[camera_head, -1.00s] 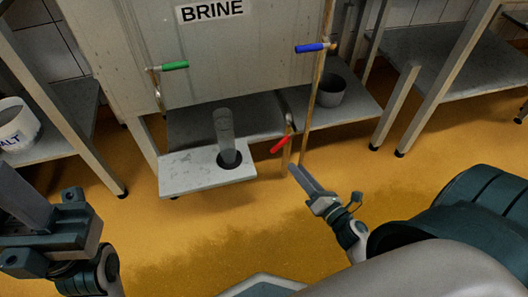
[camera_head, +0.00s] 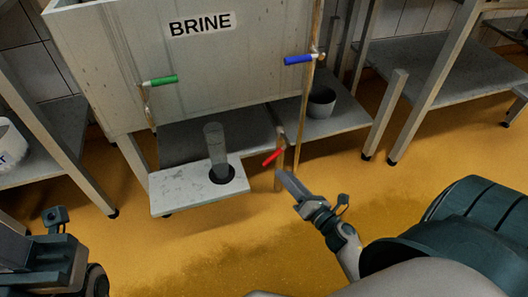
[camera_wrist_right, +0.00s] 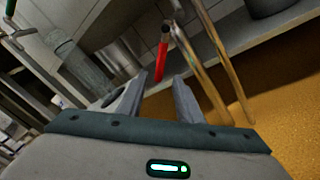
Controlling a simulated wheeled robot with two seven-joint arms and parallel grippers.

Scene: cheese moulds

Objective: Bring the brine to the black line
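The grey brine tank (camera_head: 190,70) carries a BRINE label. A green-handled valve (camera_head: 163,80), a blue-handled valve (camera_head: 299,59) and a low red-handled valve (camera_head: 272,157) are on its pipes. A clear cylinder (camera_head: 214,145) stands upright at a dark round spot on a pale shelf (camera_head: 185,198); I cannot make out a black line or a liquid level. My right gripper (camera_head: 286,181) is open and empty, just below the red handle. In the right wrist view, the red handle (camera_wrist_right: 161,60) shows beyond the gap between the fingers (camera_wrist_right: 158,98). My left gripper's fingers are not clearly visible at lower left.
A dark grey pot (camera_head: 321,103) stands on the lower shelf at right. A white tub (camera_head: 10,143) is at the left edge. Vertical pipes (camera_head: 304,115) rise beside the red valve. Table legs (camera_head: 385,115) stand at right. The yellow floor in front is clear.

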